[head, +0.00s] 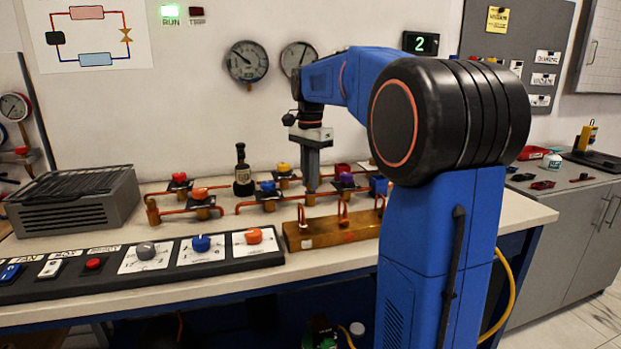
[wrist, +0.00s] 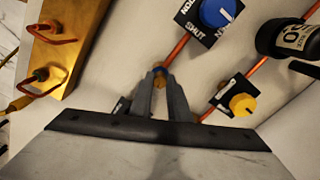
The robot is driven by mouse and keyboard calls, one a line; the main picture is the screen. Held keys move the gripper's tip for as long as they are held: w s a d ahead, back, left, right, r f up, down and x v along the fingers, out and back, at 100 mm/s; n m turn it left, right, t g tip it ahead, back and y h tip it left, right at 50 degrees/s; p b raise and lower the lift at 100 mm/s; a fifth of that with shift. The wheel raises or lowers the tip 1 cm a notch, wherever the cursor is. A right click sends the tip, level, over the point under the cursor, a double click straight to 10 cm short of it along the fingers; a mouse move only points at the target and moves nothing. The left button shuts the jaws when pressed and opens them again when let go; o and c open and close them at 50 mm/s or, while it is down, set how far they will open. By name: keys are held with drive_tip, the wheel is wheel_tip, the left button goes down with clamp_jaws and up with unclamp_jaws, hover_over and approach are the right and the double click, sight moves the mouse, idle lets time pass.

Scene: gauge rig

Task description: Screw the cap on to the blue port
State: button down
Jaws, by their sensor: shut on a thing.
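My gripper (head: 312,188) points straight down over the pipework on the bench. In the wrist view its two fingers (wrist: 160,78) are close together, shut on a small brass-coloured piece (wrist: 160,82), probably the cap. A bit of blue shows at the fingertips, beside the copper pipe (wrist: 178,48); it may be the blue port, mostly hidden. In the head view a brass fitting (head: 310,199) shows just under the fingertips. I cannot tell whether the held piece touches the port or is seated on it.
A dark bottle (head: 242,175) stands behind left. The control panel (head: 140,262) runs along the front left.

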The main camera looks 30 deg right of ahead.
drive_tip(key=shift+w+a, duration=0.1)
drive_tip(key=m, duration=0.3)
drive_tip(key=shift+m, duration=1.1)
drive_tip(key=shift+m, duration=1)
drive_tip(key=c, duration=1.3)
unclamp_jaws()
